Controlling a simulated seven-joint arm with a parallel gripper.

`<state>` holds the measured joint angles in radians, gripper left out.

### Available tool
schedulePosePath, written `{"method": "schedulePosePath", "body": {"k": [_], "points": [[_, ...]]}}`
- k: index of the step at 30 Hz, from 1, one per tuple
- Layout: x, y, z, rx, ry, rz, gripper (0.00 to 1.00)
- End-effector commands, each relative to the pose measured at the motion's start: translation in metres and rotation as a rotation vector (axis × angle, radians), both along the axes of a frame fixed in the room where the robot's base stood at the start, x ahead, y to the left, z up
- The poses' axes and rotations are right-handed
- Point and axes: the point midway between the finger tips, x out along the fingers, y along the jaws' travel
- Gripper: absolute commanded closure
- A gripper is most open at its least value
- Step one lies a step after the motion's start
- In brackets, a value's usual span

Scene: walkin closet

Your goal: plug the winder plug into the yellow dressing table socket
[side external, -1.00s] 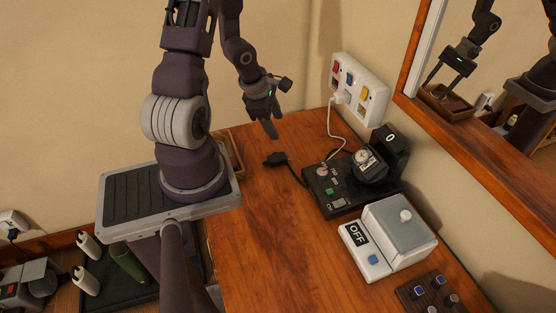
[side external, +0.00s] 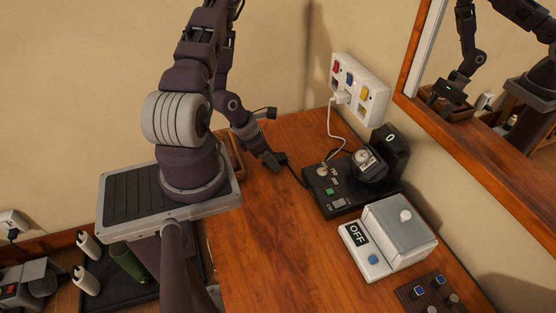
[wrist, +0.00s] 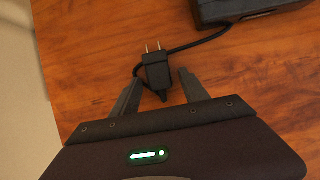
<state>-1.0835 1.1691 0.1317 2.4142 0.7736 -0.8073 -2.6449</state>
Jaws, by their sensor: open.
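The black winder plug (wrist: 156,70) lies on the wooden table with its two metal prongs pointing away from my gripper. My gripper (wrist: 156,84) is open, low over the table, with one finger on each side of the plug and visible gaps beside it. In the side view my gripper (side external: 272,160) hides most of the plug. The plug's black cord runs to the black watch winder (side external: 345,188), which holds a watch. The white socket panel (side external: 358,90) on the wall has red, blue and yellow marked sockets. The yellow one (side external: 364,94) is at its right; a white plug sits lower left.
A white box (side external: 388,240) marked OFF stands in front of the winder. A small panel with knobs (side external: 430,294) lies nearer. A white cord (side external: 331,128) hangs from the socket panel. A mirror (side external: 495,90) is at right. The table's middle is clear.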

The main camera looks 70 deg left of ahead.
Motion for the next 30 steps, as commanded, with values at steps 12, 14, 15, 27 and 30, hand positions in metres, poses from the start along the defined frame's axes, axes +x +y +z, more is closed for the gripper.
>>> {"method": "schedulePosePath", "body": {"k": [12,14,15,27,30], "points": [[0.0,0.0,0.0,0.0,0.0,-0.001,1.0],[0.0,0.0,0.0,0.0,0.0,-0.001,1.0],[0.0,0.0,0.001,0.0,0.0,-0.001,1.0],[0.001,0.001,0.015,0.001,0.0,0.0,1.0],[0.001,0.0,0.019,0.001,-0.001,0.0,1.0]]}}
